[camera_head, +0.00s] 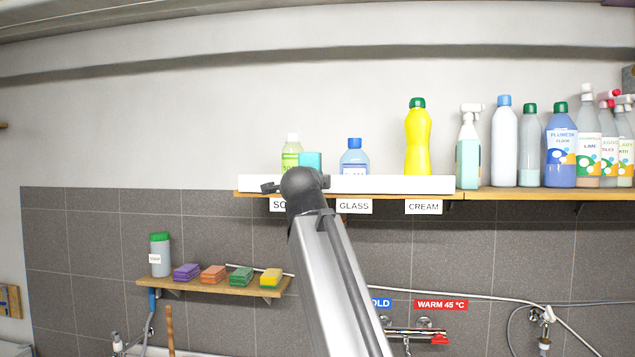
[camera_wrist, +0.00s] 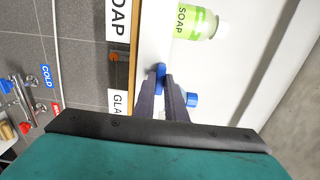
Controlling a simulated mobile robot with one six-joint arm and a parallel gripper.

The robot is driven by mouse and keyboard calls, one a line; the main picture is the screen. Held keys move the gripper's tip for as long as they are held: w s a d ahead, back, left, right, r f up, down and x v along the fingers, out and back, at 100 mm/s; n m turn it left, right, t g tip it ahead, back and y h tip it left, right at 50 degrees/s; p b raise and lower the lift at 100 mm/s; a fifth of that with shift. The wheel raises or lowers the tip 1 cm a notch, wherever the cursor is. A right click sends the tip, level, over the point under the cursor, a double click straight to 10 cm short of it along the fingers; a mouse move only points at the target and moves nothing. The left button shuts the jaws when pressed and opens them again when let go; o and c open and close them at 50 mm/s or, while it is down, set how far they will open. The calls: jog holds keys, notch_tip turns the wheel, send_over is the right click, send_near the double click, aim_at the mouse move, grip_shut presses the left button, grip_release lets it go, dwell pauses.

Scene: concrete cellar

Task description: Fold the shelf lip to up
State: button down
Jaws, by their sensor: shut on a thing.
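The shelf lip (camera_head: 395,184) is a long white strip along the front of the left wall shelf. In the head view it stands up in front of the bottles and hides their bases. In the wrist view the lip (camera_wrist: 152,40) runs beside the wooden shelf edge. My gripper (camera_wrist: 163,78) has its dark fingers on either side of the lip's free edge, shut on it. A small blue piece shows at the fingertips; I cannot tell what it is. In the head view my arm hides the fingers and part of the lip.
Behind the lip stand a green soap bottle (camera_head: 291,155), a blue-capped glass bottle (camera_head: 354,158) and a yellow cream bottle (camera_head: 417,140). Several bottles (camera_head: 505,145) crowd the shelf to the right. A lower shelf (camera_head: 215,288) holds sponges. A tap (camera_head: 415,333) is below.

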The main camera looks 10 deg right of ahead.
dwell(0.4)
jog(key=c, duration=1.8)
grip_release()
jog(key=shift+d, duration=0.1)
jog(key=shift+s, duration=0.1)
jog(key=b+v, duration=0.1)
jog(key=v, duration=1.2)
jog(key=shift+s+r, duration=0.2)
jog(key=shift+s, duration=0.1)
